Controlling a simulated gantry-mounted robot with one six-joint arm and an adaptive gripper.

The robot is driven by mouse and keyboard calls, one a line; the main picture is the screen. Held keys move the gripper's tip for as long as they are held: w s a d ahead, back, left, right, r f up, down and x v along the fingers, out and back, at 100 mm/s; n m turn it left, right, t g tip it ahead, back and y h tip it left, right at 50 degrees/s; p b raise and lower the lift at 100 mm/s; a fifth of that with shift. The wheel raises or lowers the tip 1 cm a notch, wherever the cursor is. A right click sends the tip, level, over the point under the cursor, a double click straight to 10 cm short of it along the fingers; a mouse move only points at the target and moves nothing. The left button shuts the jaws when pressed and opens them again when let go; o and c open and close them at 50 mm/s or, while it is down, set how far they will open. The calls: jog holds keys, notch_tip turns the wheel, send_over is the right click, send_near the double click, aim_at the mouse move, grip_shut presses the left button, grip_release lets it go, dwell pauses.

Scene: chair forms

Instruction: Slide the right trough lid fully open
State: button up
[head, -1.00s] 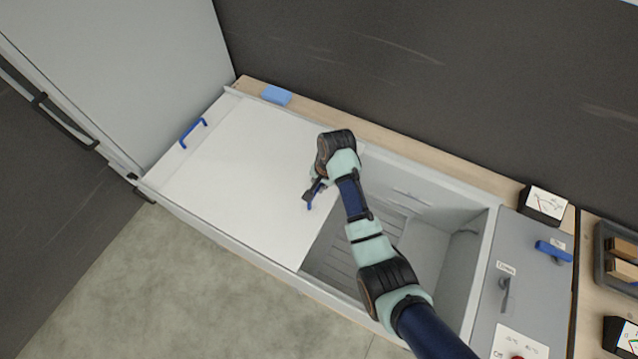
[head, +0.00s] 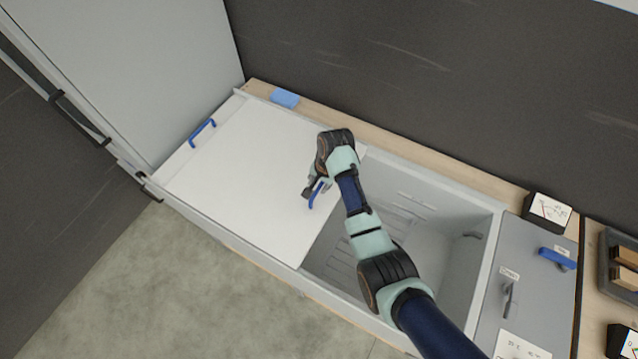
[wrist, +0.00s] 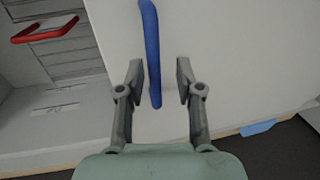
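The right trough lid (head: 290,225) is a flat white panel lying over the left part of the trough. Its blue bar handle (head: 316,196) is near its right edge. My gripper (head: 310,189) is at this handle. In the wrist view the blue handle (wrist: 153,50) runs between my two fingers (wrist: 158,82), with a gap on each side, so the gripper is open and not clamped on it. The trough (head: 425,225) is uncovered to the right of the lid. My arm hides part of the opening. A second blue handle (head: 202,132) stands at the far left end.
A grey panel (head: 540,260) with handles and labels lies right of the trough. A blue block (head: 285,98) sits on the wooden ledge behind. A tall grey panel (head: 140,70) rises at the left. In the wrist view a red handle (wrist: 45,32) shows at upper left.

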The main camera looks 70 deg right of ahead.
jog(key=shift+s, duration=0.1)
notch_tip(320, 180, up, 12)
jog(key=s, duration=0.2)
jog(key=shift+s+a+f, duration=0.15)
jog(key=shift+a, duration=0.05)
dwell(0.6)
